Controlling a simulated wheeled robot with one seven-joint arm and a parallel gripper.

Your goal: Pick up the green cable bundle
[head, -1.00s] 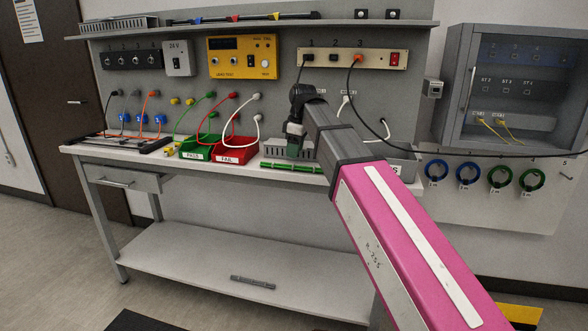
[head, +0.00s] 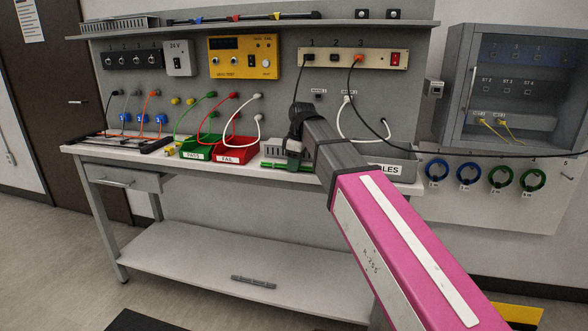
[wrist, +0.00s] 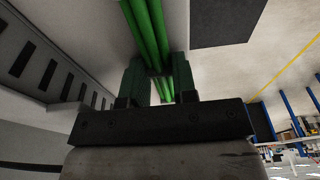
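The green cable bundle (head: 301,166) lies along the bench's front edge, in front of a grey slotted holder, partly hidden by my arm. In the wrist view the green cables (wrist: 146,28) run down from the top and pass between the two fingers of my gripper (wrist: 160,76). In the head view my gripper (head: 294,152) is low over the bench at the bundle, small and mostly hidden by the wrist. The fingers stand a little apart, one on each side of the cables. Whether they press on the bundle is not clear.
A red bin (head: 237,155) and a green bin (head: 196,151) stand left of my gripper. A grey bin (head: 393,169) with a label ending in "LES" stands to the right. A white cable (head: 341,126) hangs from the panel behind my arm. The lower shelf (head: 190,265) is mostly clear.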

